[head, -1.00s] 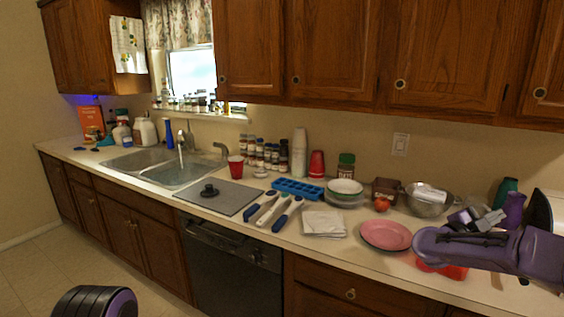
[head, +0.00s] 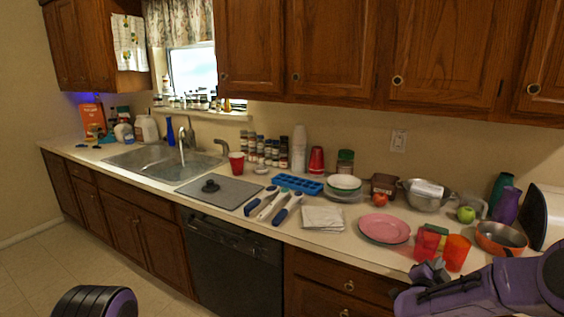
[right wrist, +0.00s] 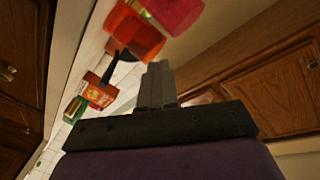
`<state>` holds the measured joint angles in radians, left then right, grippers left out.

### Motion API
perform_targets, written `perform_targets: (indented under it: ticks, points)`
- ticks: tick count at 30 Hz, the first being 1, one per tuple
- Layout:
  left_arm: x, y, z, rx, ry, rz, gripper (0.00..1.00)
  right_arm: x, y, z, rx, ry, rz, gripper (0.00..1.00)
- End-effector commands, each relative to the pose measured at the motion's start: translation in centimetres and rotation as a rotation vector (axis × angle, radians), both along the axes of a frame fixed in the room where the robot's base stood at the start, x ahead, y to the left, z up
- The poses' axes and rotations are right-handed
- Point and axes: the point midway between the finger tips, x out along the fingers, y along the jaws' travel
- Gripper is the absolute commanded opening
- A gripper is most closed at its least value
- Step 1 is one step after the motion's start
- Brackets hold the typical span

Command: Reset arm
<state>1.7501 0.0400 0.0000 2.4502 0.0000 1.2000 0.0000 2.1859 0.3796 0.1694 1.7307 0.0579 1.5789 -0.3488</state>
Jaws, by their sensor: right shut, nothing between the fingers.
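My right gripper (head: 428,272) is at the front edge of the counter at lower right, just below the red tumbler. It is shut and empty; its closed fingers show in the right wrist view (right wrist: 158,82). The red tumbler (head: 427,243) and an orange tumbler (head: 456,253) stand upright on the counter near it. In the right wrist view, a red tumbler (right wrist: 177,12) and an orange one (right wrist: 134,34) are beyond the fingertips. My left gripper is out of view; a dark and purple part of me shows at lower left in the head view.
White cloths (head: 323,218), utensils and a grey board (head: 220,194) lie further left. The floor before the cabinets is clear.

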Motion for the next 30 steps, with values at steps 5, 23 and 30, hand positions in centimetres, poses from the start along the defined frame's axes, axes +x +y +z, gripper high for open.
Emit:
perform_targets:
  ticks: [5,23,30]
  points:
    - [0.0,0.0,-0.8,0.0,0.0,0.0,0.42,-5.5,5.2,-11.0,0.077,0.26,0.182,0.0]
    - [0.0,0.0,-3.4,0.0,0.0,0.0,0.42,-39.7,11.6,-31.0,0.217,1.224,0.457,0.0]
    - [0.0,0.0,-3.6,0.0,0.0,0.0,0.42,-42.0,11.5,-32.0,0.208,1.284,0.467,0.0]
